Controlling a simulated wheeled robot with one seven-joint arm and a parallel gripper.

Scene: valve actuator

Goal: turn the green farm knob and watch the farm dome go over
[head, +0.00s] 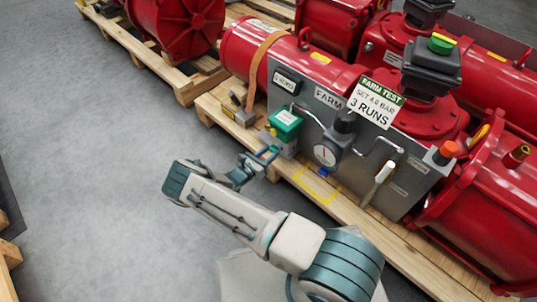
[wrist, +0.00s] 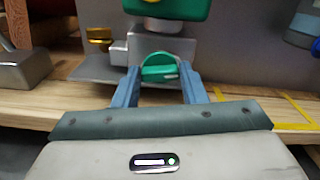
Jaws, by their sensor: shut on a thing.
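The green knob (wrist: 160,68) sits on a grey block under a green box, in the wrist view. My gripper (wrist: 160,75) is shut on it, one blue finger on each side. The knob's grip bar lies about level, with a pale mark near its top. In the head view my gripper (head: 268,152) reaches the block below the green box (head: 285,121), and the knob is hard to make out. The dome, with a green cap and a yellow mark (head: 441,43), tops a black housing (head: 431,70) on the red actuator beside the FARM TEST sign (head: 378,101).
The grey panel (head: 310,117) carries a gauge (head: 325,155), a white-handled lever (head: 384,171) and an orange-topped button (head: 445,151). A wooden pallet (head: 345,204) lies below. Other red actuators stand around it. The grey floor (head: 90,150) at left is clear.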

